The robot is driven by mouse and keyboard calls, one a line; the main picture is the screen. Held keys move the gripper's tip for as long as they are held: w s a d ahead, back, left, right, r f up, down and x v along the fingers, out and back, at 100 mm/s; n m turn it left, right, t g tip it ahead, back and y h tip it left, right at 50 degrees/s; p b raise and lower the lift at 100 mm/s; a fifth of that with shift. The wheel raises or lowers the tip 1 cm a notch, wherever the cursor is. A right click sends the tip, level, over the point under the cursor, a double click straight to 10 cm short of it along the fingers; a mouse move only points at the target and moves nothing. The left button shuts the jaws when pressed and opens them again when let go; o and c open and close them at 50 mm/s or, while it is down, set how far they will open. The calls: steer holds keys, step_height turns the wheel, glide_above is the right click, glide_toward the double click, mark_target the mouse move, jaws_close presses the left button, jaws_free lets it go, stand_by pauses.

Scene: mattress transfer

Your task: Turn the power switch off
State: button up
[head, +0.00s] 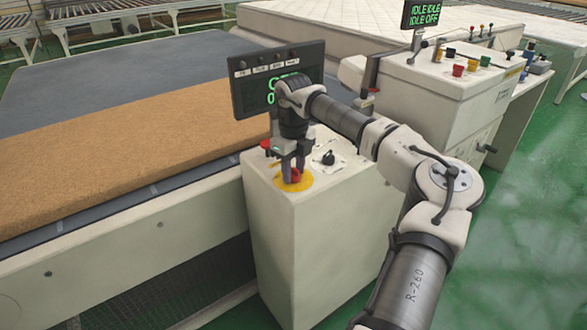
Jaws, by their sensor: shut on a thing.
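A pale control pedestal (320,235) stands beside the conveyor, with controls on its top. My gripper (292,178) points down at the near left of that top, its fingers shut around a red button (294,173) on a yellow round plate (300,184). The fingers hide part of the button. A black rotary knob (328,158) on a pale plate sits just right of my gripper, apart from it; I cannot read its label. A small red-topped knob (265,143) shows left of the gripper.
A dark display (245,85) with green text, partly hidden by my arm, stands behind the pedestal. A brown mattress slab (130,160) lies on the grey conveyor at left. A second control cabinet (450,90) stands behind at right. Green floor is clear at right.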

mark_target(293, 168)
steer(key=n, duration=0.6)
steer(key=shift+n, duration=0.3)
stand_by(0.4)
steer(key=o, duration=1)
steer(key=shift+r, duration=0.1)
step_height(293, 168, up, 14)
steer(key=shift+f+b, duration=0.15)
steer(key=shift+b, duration=0.7)
